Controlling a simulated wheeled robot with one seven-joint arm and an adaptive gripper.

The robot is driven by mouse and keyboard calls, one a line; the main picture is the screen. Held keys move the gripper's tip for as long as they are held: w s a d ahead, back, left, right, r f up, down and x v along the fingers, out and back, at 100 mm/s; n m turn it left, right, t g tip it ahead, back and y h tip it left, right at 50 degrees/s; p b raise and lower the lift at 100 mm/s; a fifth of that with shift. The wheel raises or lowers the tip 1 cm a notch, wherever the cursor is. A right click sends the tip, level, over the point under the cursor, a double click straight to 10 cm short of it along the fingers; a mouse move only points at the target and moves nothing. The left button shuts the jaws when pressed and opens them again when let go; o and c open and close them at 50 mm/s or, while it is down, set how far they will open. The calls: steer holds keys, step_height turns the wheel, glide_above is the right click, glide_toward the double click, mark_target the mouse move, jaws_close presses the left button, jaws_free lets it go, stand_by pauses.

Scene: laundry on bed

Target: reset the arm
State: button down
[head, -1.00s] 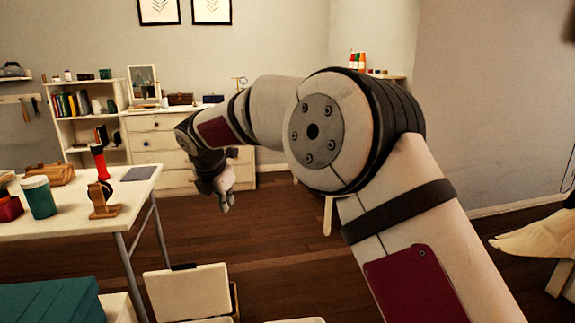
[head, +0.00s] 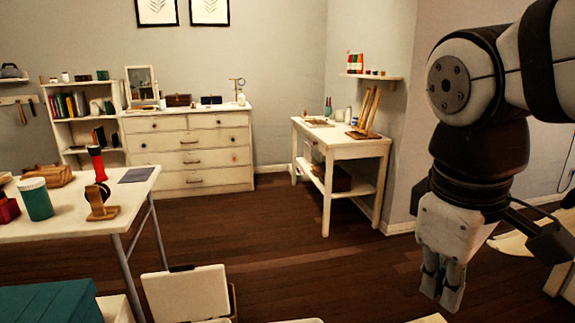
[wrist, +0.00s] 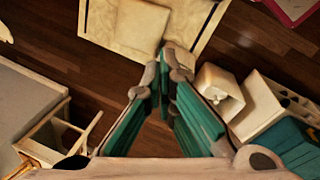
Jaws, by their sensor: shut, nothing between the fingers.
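My gripper (head: 441,290) hangs at the right side of the head view, pointing down above the floor. Its fingers are together with nothing between them. In the wrist view my gripper (wrist: 165,62) shows its teal-lined fingers meeting at the tips. Below it there lie a cream-coloured panel and a pad on the brown floor. My arm comes in from the right edge of the head view.
A white table (head: 80,218) with a green jar (head: 37,199) and a red torch (head: 97,163) stands at left. A dresser (head: 190,150) and a small white desk (head: 345,150) stand at the back. Open wooden floor (head: 270,225) lies between. Boxes (head: 188,293) sit in front.

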steer(key=s+d+f+m+g+y, duration=0.1)
steer(key=s+f+m, duration=0.25)
steer(key=s, duration=0.35)
steer(key=s+f+m+y, duration=0.1)
steer(key=s+f+m, duration=0.1)
steer(key=s+m, duration=0.35)
step_height(320, 180, up, 22)
steer(key=n+t+p, duration=0.2)
steer(key=t+p, duration=0.1)
steer(key=p, duration=1.8)
steer(key=shift+s+t, duration=0.3)
steer(key=shift+s, duration=0.15)
